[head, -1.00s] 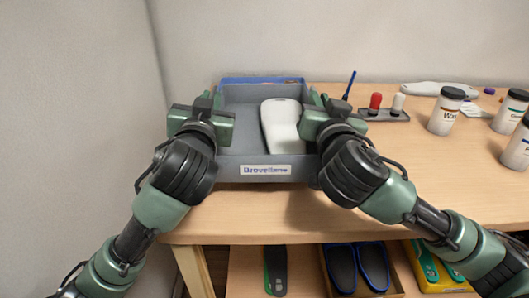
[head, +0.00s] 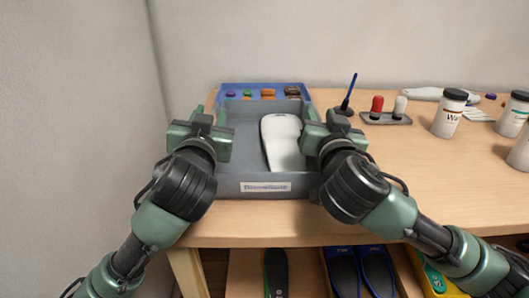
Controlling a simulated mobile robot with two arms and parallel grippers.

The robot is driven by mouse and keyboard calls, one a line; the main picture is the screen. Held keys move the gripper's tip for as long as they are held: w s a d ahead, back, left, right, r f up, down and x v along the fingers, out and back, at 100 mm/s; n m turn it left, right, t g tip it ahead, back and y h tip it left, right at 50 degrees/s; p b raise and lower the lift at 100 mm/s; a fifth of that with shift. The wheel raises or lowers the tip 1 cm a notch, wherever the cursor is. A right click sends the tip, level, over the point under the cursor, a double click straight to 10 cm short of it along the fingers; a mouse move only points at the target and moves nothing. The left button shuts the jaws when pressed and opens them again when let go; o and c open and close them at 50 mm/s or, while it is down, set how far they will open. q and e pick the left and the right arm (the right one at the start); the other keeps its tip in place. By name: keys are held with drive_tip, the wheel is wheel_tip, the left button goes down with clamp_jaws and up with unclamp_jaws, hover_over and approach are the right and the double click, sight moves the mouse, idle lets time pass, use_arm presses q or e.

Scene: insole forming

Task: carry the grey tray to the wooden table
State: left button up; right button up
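The grey tray (head: 255,189) is in the left part of the head view, over the wooden table (head: 430,200). It is level, with a white label on its front wall and a white insole-shaped form (head: 281,143) inside. My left gripper (head: 216,133) is at the tray's left wall and my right gripper (head: 316,128) at its right wall. Both appear shut on the walls; their fingertips are mostly hidden. I cannot tell whether the tray's underside touches the tabletop.
A blue box (head: 225,88) with small coloured items stands just behind the tray. To the right are a brush in a holder (head: 348,97), a small stand with red and white knobs (head: 386,119), and jars (head: 450,112). A shelf below holds dark insoles (head: 343,272). The front-right tabletop is mostly clear.

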use_arm(q)
drive_tip(key=s, duration=1.1)
drive_tip(key=shift+s+d, duration=0.2)
drive_tip(key=shift+s, duration=0.15)
use_arm(e)
drive_tip(key=shift+s+a, duration=0.1)
drive_tip(key=shift+a, duration=0.05)
use_arm(q)
drive_tip(key=shift+s, duration=0.1)
use_arm(e)
drive_tip(key=shift+s, duration=0.2)
drive_tip(key=s, duration=1.1)
drive_tip(key=shift+s+d, duration=0.2)
drive_tip(key=shift+s, duration=0.05)
use_arm(q)
drive_tip(key=shift+s, duration=0.1)
use_arm(e)
drive_tip(key=shift+f, duration=0.15)
